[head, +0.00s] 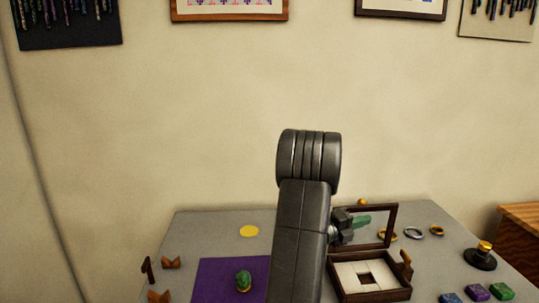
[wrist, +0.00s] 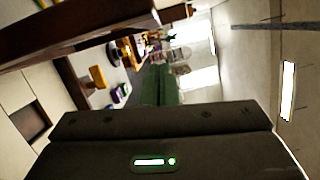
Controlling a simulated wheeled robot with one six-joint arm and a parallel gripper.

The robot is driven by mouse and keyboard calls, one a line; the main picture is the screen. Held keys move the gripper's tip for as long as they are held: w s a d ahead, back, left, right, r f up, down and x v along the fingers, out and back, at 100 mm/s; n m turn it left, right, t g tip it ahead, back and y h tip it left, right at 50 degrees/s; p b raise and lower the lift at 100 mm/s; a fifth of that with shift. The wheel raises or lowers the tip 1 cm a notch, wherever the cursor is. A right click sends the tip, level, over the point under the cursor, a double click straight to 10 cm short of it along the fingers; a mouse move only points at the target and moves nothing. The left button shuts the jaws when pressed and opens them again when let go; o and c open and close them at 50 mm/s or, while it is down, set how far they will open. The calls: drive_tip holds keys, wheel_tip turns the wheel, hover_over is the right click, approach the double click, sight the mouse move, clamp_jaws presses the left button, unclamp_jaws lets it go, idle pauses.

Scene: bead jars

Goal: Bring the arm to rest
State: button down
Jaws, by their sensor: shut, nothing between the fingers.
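My arm (head: 301,230) rises in the middle of the head view and bends at a rounded joint above the table. My gripper (head: 345,226) shows partly to the right of the arm, in front of the raised lid of a wooden box. The arm hides part of it. In the wrist view its dark body (wrist: 160,140) fills the bottom, with a lit green light. It is shut and I see nothing held.
The open box (head: 372,290) with pale compartments stands close to the gripper. A purple mat (head: 215,280) carries a green object (head: 243,281). Rings (head: 414,232), a gold-topped stand (head: 480,257) and coloured blocks (head: 477,292) lie right.

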drive_tip(key=s+f+m+h+b, duration=0.1)
drive_tip(key=s+f+m+b, duration=0.4)
drive_tip(key=b, duration=0.7)
drive_tip(key=shift+s+d+f+m+h, duration=0.35)
drive_tip(key=shift+s+f, duration=0.6)
drive_tip(key=shift+s, duration=0.95)
drive_tip(key=shift+a, duration=0.1)
